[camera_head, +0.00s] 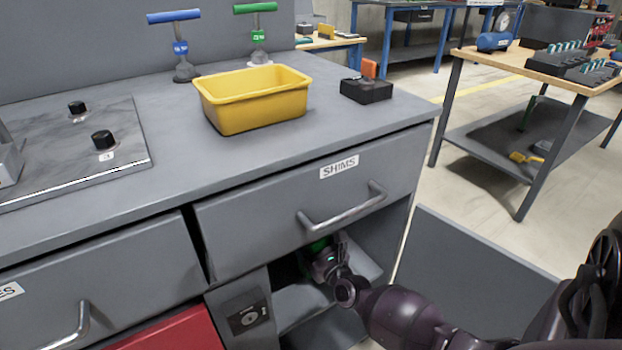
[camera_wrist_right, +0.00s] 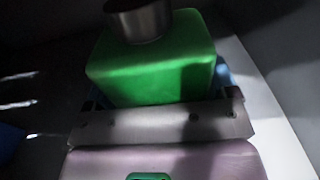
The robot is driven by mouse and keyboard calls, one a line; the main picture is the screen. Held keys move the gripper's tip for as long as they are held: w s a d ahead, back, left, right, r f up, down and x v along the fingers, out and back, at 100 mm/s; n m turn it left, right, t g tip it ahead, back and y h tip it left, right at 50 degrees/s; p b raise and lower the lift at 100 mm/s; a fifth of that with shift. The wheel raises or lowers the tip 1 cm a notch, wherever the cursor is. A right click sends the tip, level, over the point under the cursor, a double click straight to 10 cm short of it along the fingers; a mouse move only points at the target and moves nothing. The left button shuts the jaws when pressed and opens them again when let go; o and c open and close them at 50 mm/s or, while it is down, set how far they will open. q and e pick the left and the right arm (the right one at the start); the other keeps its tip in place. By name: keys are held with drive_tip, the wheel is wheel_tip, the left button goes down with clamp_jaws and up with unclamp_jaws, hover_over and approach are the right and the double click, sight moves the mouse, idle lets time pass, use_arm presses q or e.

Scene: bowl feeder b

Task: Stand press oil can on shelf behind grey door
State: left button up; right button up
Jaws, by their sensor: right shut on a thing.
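The press oil can is a green block-shaped can (camera_wrist_right: 150,65) with a dark metal cap in the right wrist view. In the head view only a small green part of it (camera_head: 318,245) shows, under the SHIMS drawer. My right gripper (camera_head: 328,264) is shut on the can and reaches into the open cabinet; its fingers lie across the can in the wrist view. The grey door (camera_head: 470,265) stands swung open to the right. The cabinet shelf (camera_head: 298,304) shows below my gripper. Whether the can touches the shelf is hidden. My left gripper is not in view.
The SHIMS drawer (camera_head: 290,205) with its bar handle (camera_head: 345,213) juts above the opening. A lock panel (camera_head: 246,318) and a red front (camera_head: 175,333) stand left of it. A yellow bin (camera_head: 255,108) and a black block (camera_head: 366,91) are on the bench top.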

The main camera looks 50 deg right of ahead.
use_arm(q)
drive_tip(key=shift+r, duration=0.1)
use_arm(e)
drive_tip(key=shift+w+r, duration=0.1)
drive_tip(key=shift+r, duration=0.05)
drive_tip(key=shift+f, duration=0.25)
drive_tip(key=o, duration=1.1)
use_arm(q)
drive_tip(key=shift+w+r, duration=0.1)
use_arm(e)
drive_tip(key=shift+r, duration=0.1)
drive_tip(key=shift+r, duration=0.2)
use_arm(q)
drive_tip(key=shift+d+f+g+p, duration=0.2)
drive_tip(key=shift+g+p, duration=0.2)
drive_tip(key=shift+p, duration=0.7)
use_arm(e)
drive_tip(key=v, duration=1.2)
drive_tip(key=shift+f, duration=0.15)
